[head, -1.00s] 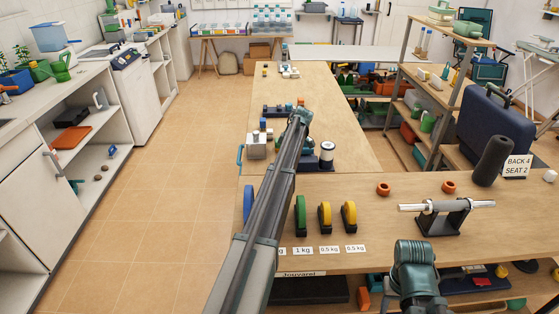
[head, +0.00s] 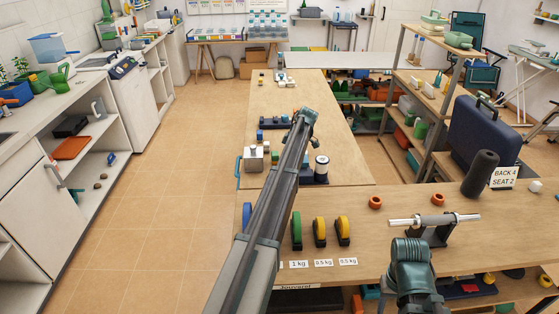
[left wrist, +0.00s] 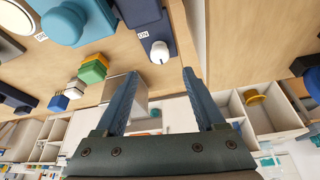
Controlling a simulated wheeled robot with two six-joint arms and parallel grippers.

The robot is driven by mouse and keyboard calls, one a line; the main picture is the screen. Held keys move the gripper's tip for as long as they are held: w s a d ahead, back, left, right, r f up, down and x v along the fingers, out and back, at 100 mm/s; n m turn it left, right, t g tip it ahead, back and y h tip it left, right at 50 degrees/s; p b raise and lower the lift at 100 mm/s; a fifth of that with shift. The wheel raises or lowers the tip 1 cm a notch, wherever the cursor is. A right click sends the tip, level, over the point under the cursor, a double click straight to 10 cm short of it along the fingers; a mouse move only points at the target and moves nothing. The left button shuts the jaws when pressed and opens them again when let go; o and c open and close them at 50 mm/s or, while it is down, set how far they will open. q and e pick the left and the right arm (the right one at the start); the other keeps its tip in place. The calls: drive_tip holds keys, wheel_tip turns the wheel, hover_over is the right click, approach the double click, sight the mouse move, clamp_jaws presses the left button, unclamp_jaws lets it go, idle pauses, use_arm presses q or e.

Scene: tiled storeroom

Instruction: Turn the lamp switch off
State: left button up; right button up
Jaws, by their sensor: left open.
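My left gripper (left wrist: 160,72) is open and empty in the left wrist view. A white round knob (left wrist: 159,52) on a dark blue base (left wrist: 140,10) lies just beyond and between its fingertips, with a small "ON" label (left wrist: 143,35) beside it. A blue domed part (left wrist: 62,27) is at the upper left, near another "ON" label (left wrist: 40,37). I cannot tell which of these belongs to the lamp. In the head view my left arm reaches over the bench and its fingers are hidden. A dark blue base (head: 318,178) shows partly behind it.
The wooden bench (head: 345,130) also holds a metallic box (head: 253,158), yellow-edged discs (head: 343,231), a bar on a stand (head: 434,220), orange rings (head: 375,202) and a dark blue case (head: 480,138). A shelf rack stands at right. The tiled floor (head: 170,180) at left is clear.

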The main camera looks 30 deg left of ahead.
use_arm(q)
drive_tip(key=p+v, duration=0.4)
drive_tip(key=v, duration=0.1)
drive_tip(key=shift+d+r, duration=0.1)
drive_tip(key=shift+r, duration=0.2)
drive_tip(key=s+d+m+t+h, duration=0.1)
drive_tip(key=s+d+m, duration=0.6)
drive_tip(key=d, duration=0.4)
drive_tip(key=s+d+m, duration=0.4)
drive_tip(key=s+d, duration=0.5)
drive_tip(key=d, duration=0.3)
drive_tip(key=s+d+m+h, duration=0.1)
drive_tip(key=s+d+m, duration=0.6)
drive_tip(key=s, duration=0.5)
drive_tip(key=s+d+f+m+h, duration=0.1)
drive_tip(key=s+d+m, duration=0.6)
drive_tip(key=s, duration=0.5)
drive_tip(key=shift+d+f+m, duration=0.3)
drive_tip(key=shift+d+m, duration=0.1)
drive_tip(key=shift+d, duration=0.2)
